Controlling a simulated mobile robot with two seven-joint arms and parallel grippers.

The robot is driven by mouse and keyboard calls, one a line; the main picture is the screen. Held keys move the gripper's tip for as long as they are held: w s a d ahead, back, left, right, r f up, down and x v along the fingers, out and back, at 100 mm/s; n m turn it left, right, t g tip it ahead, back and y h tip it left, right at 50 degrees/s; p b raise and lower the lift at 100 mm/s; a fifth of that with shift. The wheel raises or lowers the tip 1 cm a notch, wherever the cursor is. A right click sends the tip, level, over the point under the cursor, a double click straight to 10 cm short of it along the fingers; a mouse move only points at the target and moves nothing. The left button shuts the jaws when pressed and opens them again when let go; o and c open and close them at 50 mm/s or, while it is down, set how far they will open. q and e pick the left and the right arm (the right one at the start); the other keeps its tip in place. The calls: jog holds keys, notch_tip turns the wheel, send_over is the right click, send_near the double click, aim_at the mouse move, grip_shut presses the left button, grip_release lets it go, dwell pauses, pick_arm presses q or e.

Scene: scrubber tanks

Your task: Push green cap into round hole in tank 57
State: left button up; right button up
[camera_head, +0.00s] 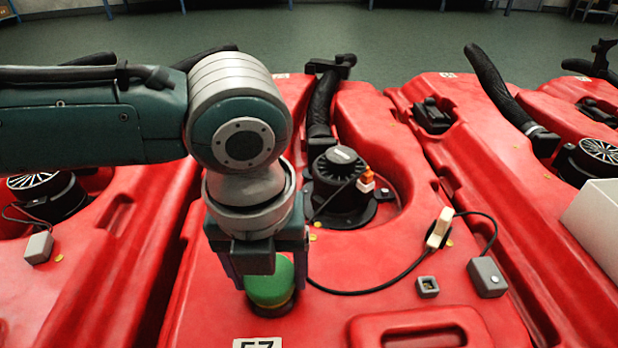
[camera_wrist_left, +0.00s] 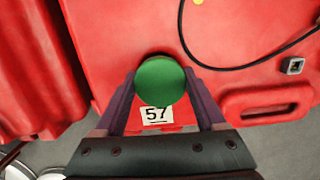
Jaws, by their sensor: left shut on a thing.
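The green cap (camera_head: 270,285) is at the front left of the red tank 57 (camera_head: 350,255), just behind its white number label (camera_head: 257,343). My left gripper (camera_head: 262,270) points down and is shut on the cap. A dark ring shows under the cap in the head view; how deep the cap sits cannot be told. In the left wrist view the cap (camera_wrist_left: 160,82) lies between the two fingers, above the label "57" (camera_wrist_left: 157,115). The round hole is hidden beneath the cap and fingers. My right gripper is not in view.
A black motor (camera_head: 340,180) with a hose stands farther back on the tank. A black cable runs to a pale connector (camera_head: 439,228). A grey box (camera_head: 487,277) and small square socket (camera_head: 427,287) lie right. Other red tanks flank both sides.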

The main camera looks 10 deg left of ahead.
pick_arm(q)
jog(key=shift+f, duration=0.65)
dwell(0.7)
jog(key=shift+s+f, duration=0.1)
jog(key=shift+f, duration=0.1)
dwell(0.5)
